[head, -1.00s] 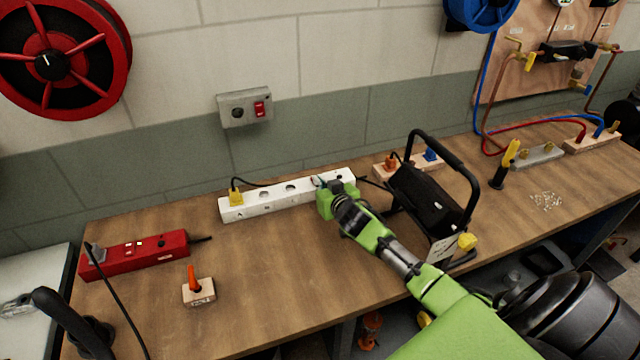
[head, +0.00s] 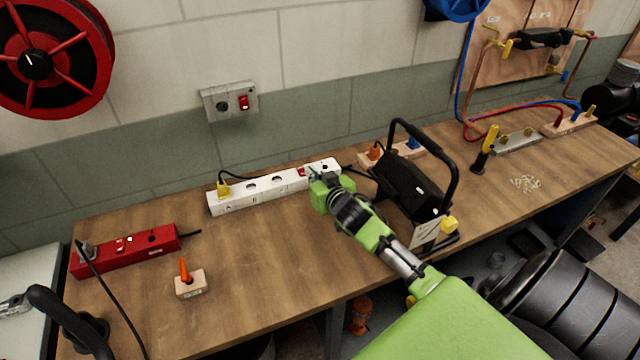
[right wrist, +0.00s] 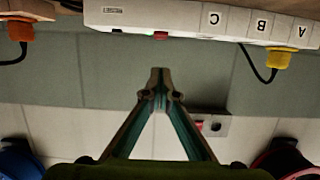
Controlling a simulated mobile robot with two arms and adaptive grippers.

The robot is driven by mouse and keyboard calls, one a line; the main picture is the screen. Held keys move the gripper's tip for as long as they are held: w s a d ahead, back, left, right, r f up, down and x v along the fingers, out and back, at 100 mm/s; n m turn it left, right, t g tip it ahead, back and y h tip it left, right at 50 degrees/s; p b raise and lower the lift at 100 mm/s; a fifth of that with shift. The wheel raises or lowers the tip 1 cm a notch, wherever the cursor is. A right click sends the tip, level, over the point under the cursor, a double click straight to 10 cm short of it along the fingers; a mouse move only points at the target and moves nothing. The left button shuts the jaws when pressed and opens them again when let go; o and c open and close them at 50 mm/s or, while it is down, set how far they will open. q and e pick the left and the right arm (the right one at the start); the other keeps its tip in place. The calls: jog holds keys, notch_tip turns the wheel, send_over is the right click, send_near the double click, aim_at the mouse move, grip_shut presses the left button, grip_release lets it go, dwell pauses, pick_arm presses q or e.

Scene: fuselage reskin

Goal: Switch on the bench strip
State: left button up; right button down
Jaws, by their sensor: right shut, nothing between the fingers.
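The white bench strip (head: 262,190) lies along the back of the bench, with a yellow plug (head: 223,189) in its left end. Its red switch (head: 302,171) shows near the right end, just left of my right gripper (head: 314,175). In the right wrist view the strip (right wrist: 185,17) appears upside down along the top, with letters A, B and C by its sockets. The red switch (right wrist: 160,36) is at its edge, beyond the fingertips (right wrist: 160,72). The right fingers are shut and empty, apart from the switch in that view. Whether the switch is on is unclear. My left gripper is out of view.
A black lamp-like unit with a handle (head: 410,185) stands right of my right arm. A red strip (head: 125,250) and a wooden block with an orange peg (head: 191,284) are at left. A wall box with a red switch (head: 230,101) hangs above. The bench front is fairly clear.

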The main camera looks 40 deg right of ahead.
jog(key=v, duration=0.2)
jog(key=f+b+v, duration=0.1)
jog(key=v, duration=0.2)
jog(key=shift+s, duration=0.25)
jog(key=shift+a, duration=0.1)
dwell(0.3)
